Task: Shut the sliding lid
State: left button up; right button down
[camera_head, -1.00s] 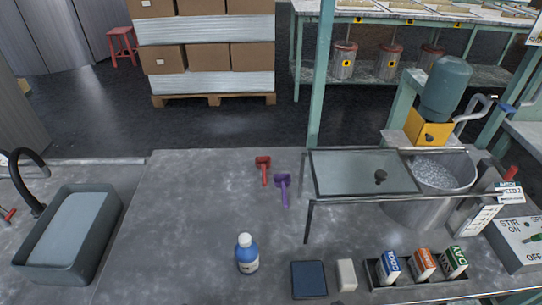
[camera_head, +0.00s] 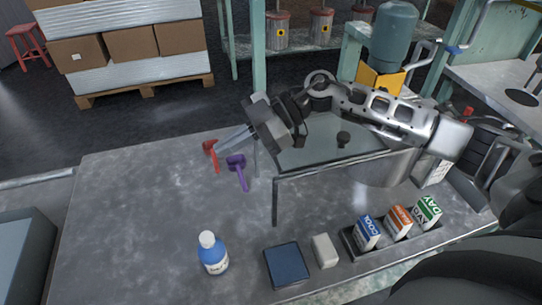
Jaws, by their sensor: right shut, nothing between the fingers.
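The sliding lid (camera_head: 313,152) is a framed glass-like pane with a dark knob (camera_head: 343,138). It lies on a thin metal rail frame (camera_head: 275,205) above the table. My right arm crosses over the lid and hides its far and left parts. The metal vat (camera_head: 377,173) shows below the arm at the right; its mouth is hidden, so I cannot tell how much of it the lid covers. My right gripper (camera_head: 226,144) is shut and empty, left of the lid and apart from the knob, its fingers pointing left above the red scoop. My left gripper is out of view.
A red scoop (camera_head: 212,153) and a purple scoop (camera_head: 237,170) lie left of the rail frame. A blue bottle (camera_head: 212,254), a dark blue pad (camera_head: 286,264), a white block (camera_head: 325,250) and labelled blocks in a tray (camera_head: 349,243) sit in front. The table's left middle is clear.

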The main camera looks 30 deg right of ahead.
jog(key=d+m+h, duration=0.1)
jog(key=d+h, duration=0.1)
jog(key=d, duration=0.2)
jog(key=d+m+h, duration=0.1)
jog(key=d, duration=0.3)
jog(key=w+d+h, duration=0.1)
jog(key=d+h, duration=0.1)
jog(key=d, duration=0.1)
jog(key=shift+d+m+g+h+b, duration=0.3)
jog(key=shift+d+m+b, duration=0.1)
jog(key=shift+f, duration=0.15)
jog(key=x, duration=0.9)
pick_arm(q)
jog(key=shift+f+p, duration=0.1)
jog(key=shift+p, duration=0.35)
pick_arm(e)
jog(key=shift+s+d, duration=0.2)
jog(key=shift+d, duration=0.7)
jog(key=shift+s+d, duration=0.2)
jog(key=shift+d, duration=0.7)
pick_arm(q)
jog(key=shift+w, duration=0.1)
